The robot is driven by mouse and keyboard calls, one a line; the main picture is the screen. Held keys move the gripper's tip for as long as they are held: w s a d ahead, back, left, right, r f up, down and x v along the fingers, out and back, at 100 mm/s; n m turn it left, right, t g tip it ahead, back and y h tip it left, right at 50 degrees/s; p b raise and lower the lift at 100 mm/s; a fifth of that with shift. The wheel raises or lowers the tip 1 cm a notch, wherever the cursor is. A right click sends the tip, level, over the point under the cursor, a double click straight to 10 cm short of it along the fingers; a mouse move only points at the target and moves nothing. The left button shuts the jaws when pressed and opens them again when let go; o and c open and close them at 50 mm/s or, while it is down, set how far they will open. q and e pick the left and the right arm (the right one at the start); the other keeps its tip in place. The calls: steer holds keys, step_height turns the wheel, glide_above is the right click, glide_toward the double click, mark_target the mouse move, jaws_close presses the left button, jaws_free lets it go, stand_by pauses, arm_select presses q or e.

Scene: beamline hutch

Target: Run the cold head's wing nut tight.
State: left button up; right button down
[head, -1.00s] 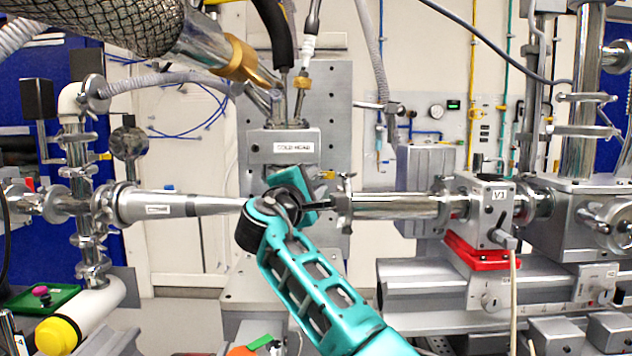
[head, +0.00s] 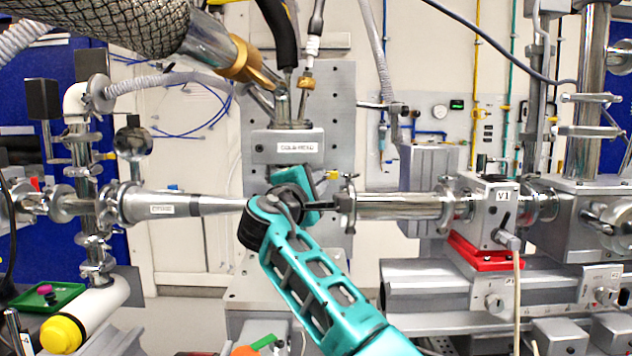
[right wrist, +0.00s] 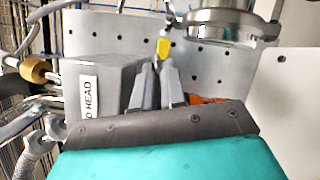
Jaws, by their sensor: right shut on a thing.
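The cold head (head: 288,148) is a grey labelled block in the middle of the head view, and it shows at the left in the right wrist view (right wrist: 100,90). My right gripper (head: 312,184), on its teal arm, is just below the block. In the right wrist view its grey fingers (right wrist: 157,66) are close together beside the block. A small yellow piece (right wrist: 164,47) shows at the fingertips and looks like a wing of the wing nut. The rest of the nut is hidden by the fingers, so its seating cannot be seen. My left gripper is out of view.
A conical pipe (head: 165,204) lies left of my right gripper and a flanged steel pipe (head: 400,206) close on its right. Valve V1 (head: 495,215) is farther right. A braided hose (head: 110,28) with a brass fitting hangs at the upper left.

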steer(key=shift+r+m+g+y+p, duration=0.15)
steer(key=shift+m+g+p, duration=0.45)
steer(key=shift+m, duration=0.9)
steer(key=shift+r+m+g+y+p, duration=0.1)
steer(key=shift+m+g+y+p, duration=0.35)
steer(key=shift+m, duration=1.05)
steer(key=c, duration=1.3)
jaws_free()
steer(key=shift+c, duration=0.2)
steer(key=shift+r, duration=0.2)
